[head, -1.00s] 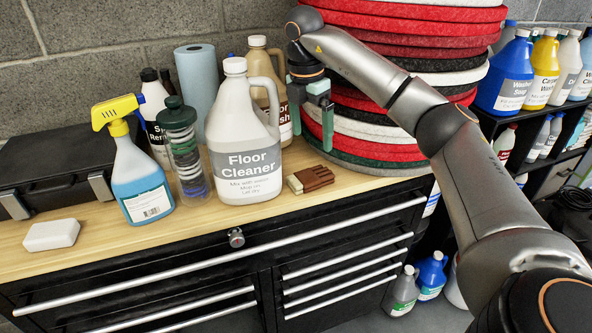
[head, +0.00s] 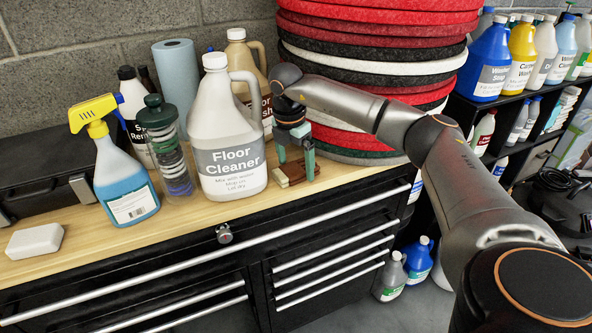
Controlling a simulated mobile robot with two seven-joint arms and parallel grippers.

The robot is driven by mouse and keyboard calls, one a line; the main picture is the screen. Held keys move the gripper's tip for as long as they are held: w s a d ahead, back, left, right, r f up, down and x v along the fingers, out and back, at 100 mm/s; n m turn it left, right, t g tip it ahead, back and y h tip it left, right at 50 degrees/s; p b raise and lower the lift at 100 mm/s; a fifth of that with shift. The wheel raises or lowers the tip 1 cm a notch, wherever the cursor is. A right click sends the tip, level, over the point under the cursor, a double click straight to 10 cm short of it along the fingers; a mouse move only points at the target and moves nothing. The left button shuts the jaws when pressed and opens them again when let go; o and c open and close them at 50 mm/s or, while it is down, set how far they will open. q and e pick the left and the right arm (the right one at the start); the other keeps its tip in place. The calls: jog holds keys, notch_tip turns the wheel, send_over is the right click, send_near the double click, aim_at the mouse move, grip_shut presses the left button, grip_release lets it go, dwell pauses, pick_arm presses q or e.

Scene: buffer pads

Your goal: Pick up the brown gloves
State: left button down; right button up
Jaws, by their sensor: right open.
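The brown gloves (head: 297,174) lie on the wooden bench top, right of the Floor Cleaner jug and in front of the stacked pads. Their pale cuff end points left, toward the jug. My right gripper (head: 296,165) is open and points down at the gloves, with its green fingers low at them and partly covering them. I cannot tell whether the fingers touch the gloves. My left gripper is not in view.
The white Floor Cleaner jug (head: 215,130) stands close left of my right gripper. The red, black and white pad stack (head: 375,60) rises just behind it. A spray bottle (head: 120,180) and a white block (head: 35,241) are farther left. The bench front edge is clear.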

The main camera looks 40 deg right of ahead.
jog(key=shift+f, duration=0.4)
jog(key=shift+c, duration=0.2)
jog(key=c, duration=1.2)
jog(key=shift+r, duration=0.1)
